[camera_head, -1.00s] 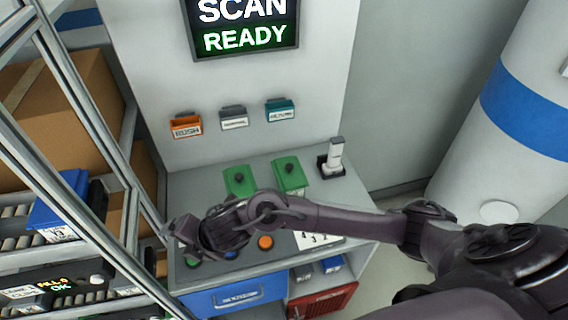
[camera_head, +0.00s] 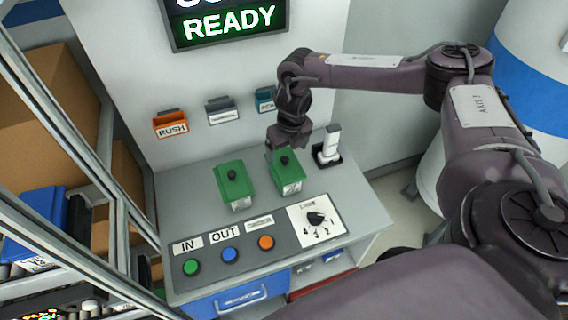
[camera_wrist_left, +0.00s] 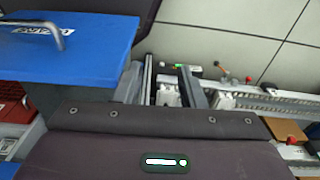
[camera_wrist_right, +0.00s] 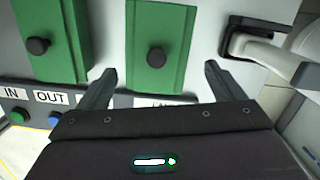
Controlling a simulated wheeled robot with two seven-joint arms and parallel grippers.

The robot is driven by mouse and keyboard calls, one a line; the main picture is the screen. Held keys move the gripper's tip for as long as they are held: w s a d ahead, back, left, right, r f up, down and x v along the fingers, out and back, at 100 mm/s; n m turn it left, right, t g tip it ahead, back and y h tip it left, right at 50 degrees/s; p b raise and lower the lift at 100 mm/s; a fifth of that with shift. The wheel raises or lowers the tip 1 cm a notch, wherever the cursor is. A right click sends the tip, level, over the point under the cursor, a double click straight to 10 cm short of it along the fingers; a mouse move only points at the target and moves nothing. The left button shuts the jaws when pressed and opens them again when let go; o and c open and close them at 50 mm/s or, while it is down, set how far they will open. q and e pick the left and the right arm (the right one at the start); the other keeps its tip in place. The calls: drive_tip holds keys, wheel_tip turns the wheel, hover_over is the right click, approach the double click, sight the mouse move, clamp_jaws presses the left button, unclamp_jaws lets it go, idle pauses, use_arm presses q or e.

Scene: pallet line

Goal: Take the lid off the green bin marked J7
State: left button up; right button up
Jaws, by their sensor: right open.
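Two green bins with green lids and black knobs stand side by side on the grey counter: the left bin (camera_head: 234,184) and the right bin (camera_head: 287,178). Their front labels are too small to read, so I cannot tell which is J7. My right gripper (camera_head: 287,144) is just behind and above the right bin, pointing down. In the right wrist view my right gripper (camera_wrist_right: 158,75) is open and empty, with the right bin's lid (camera_wrist_right: 172,30) and knob (camera_wrist_right: 156,57) between and beyond its fingers. My left gripper (camera_wrist_left: 167,68) shows a narrow gap between its fingers, with nothing clearly held.
A white scanner in a black holder (camera_head: 328,150) stands close right of the right bin. A button panel (camera_head: 215,262) and a dial plate (camera_head: 315,227) lie in front. Small wall trays (camera_head: 224,111) hang behind. A metal rack (camera_head: 90,190) stands left.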

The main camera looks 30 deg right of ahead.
sight(285, 158)
drive_tip(key=f+b, duration=0.2)
drive_tip(key=w+f+b, duration=0.1)
drive_tip(key=f+b, duration=0.1)
drive_tip(key=f, duration=0.1)
drive_tip(key=shift+a+b, duration=0.15)
drive_tip(key=shift+b, duration=0.15)
drive_tip(key=shift+s, duration=0.1)
drive_tip(key=c, duration=1)
